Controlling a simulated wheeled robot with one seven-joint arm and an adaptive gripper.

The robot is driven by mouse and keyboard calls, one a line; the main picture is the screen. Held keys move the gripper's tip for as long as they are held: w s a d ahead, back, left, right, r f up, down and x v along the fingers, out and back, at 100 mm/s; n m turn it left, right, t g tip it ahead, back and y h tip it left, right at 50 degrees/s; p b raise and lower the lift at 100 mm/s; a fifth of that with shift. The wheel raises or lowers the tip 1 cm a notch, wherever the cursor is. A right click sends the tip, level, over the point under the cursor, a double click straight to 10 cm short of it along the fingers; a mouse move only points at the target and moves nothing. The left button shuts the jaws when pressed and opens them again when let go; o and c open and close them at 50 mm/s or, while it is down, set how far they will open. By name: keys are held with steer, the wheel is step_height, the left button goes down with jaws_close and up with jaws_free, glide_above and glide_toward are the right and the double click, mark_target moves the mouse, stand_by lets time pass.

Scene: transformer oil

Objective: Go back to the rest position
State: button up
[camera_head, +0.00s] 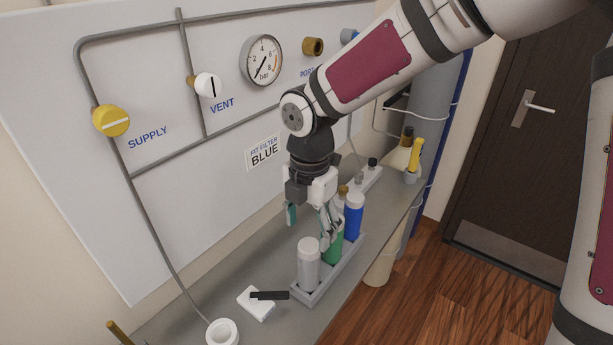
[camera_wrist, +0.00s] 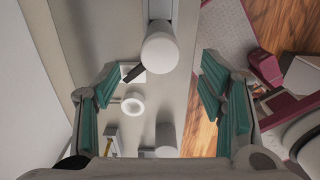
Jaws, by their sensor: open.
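My gripper (camera_head: 312,222) hangs over the shelf, fingers pointing down. Its teal-padded fingers are spread wide, and nothing is held between them in the wrist view (camera_wrist: 158,100). In the head view it overlaps the grey rack (camera_head: 328,283) with a white cylinder (camera_head: 308,267), a green cylinder (camera_head: 334,248) and a blue cylinder (camera_head: 354,218). The right finger partly hides the green one; I cannot tell whether they touch. In the wrist view a white round cap (camera_wrist: 160,52) shows beyond the fingers.
The wall panel has a yellow SUPPLY knob (camera_head: 111,120), white VENT knob (camera_head: 207,86) and gauge (camera_head: 261,60). A white pad (camera_head: 257,306) with a dark piece and a white ring (camera_head: 222,333) lie on the shelf (camera_head: 185,312). A door (camera_head: 520,150) stands at right beyond open floor.

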steer(key=shift+d, duration=0.1)
steer(key=s+d+r+m+t+b, duration=0.1)
steer(key=s+d+r+m, duration=0.6)
steer(key=m, duration=0.7)
steer(key=s+d+r+m+t+b, duration=0.2)
steer(key=s+d+r+m+t, duration=0.2)
steer(key=d+m, duration=0.6)
steer(key=shift+s+d+r+m+t, duration=0.15)
steer(key=shift+s+r+m+t, duration=0.15)
steer(key=shift+s+r+m, duration=1.5)
steer(key=shift+w+f+m, duration=0.15)
steer(key=shift+w+m, duration=0.15)
steer(key=shift+w, duration=0.1)
